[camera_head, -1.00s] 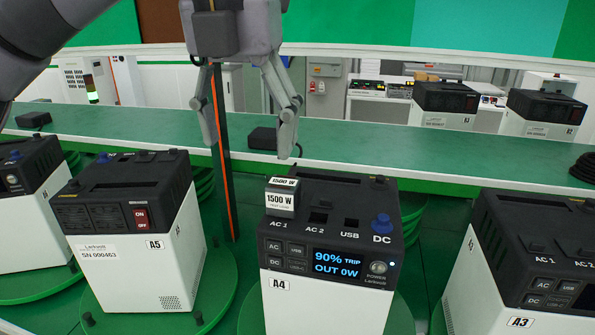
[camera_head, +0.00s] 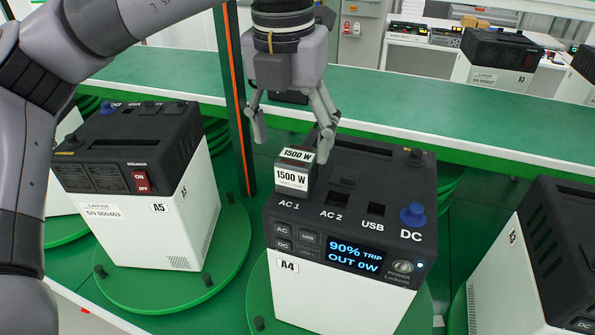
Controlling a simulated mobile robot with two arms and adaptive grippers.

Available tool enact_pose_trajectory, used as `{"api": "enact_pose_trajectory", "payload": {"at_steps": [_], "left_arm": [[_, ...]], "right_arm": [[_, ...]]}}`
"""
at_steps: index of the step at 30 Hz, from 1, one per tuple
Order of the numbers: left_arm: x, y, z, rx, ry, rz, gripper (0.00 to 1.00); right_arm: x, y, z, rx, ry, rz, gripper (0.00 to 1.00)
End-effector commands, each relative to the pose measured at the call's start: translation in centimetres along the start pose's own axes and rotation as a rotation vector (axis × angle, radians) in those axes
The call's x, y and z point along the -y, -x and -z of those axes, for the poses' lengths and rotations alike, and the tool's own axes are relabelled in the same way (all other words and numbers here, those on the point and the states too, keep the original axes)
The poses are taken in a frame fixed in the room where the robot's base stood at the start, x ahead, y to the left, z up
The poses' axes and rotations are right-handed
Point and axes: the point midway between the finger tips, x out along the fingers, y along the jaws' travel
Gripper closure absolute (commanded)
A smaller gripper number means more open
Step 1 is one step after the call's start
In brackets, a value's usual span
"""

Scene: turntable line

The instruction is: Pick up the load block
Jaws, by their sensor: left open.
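The load block (camera_head: 293,176), a small dark block with white "1500 W" labels, stands in the AC 1 position on top of power station A4 (camera_head: 337,299). My left gripper (camera_head: 291,148) is open, pointing down, just above and behind the block. Its right finger is close to the block's right side and its left finger hangs to the left, apart from it. I cannot tell whether either finger touches. A4's screen reads "90% TRIP, OUT 0W". My right gripper is not in view.
Power station A5 (camera_head: 146,233) stands on a green turntable (camera_head: 226,262) to the left. Another station (camera_head: 524,262) stands at the right. A dark post (camera_head: 233,110) with an orange stripe rises behind. The green conveyor (camera_head: 430,125) crosses the back.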

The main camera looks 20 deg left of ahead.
Motion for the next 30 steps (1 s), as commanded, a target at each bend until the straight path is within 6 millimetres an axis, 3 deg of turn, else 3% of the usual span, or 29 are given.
{"api": "enact_pose_trajectory", "payload": {"at_steps": [4, 8, 13, 18, 26, 30], "left_arm": [[0.0, -1.4, 0.0, -0.001, 0.001, 0.0, 0.32], [0.0, -2.1, -0.1, -0.001, 0.001, -0.001, 0.32], [0.3, -4.4, -0.6, -0.005, -0.001, -0.001, 0.32], [0.2, -6.5, -0.6, -0.001, 0.0, 0.0, 0.32], [0.3, -6.9, -0.6, 0.0, 0.001, 0.001, 0.32], [0.3, -6.9, -0.6, 0.001, 0.001, 0.001, 0.41]], "right_arm": [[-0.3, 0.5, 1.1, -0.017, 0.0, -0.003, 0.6], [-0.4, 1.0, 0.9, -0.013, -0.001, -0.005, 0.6], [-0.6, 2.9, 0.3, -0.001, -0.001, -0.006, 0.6], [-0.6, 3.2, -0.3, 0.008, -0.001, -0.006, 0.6], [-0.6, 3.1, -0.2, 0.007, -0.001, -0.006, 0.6], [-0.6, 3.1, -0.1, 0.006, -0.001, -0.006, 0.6]]}}
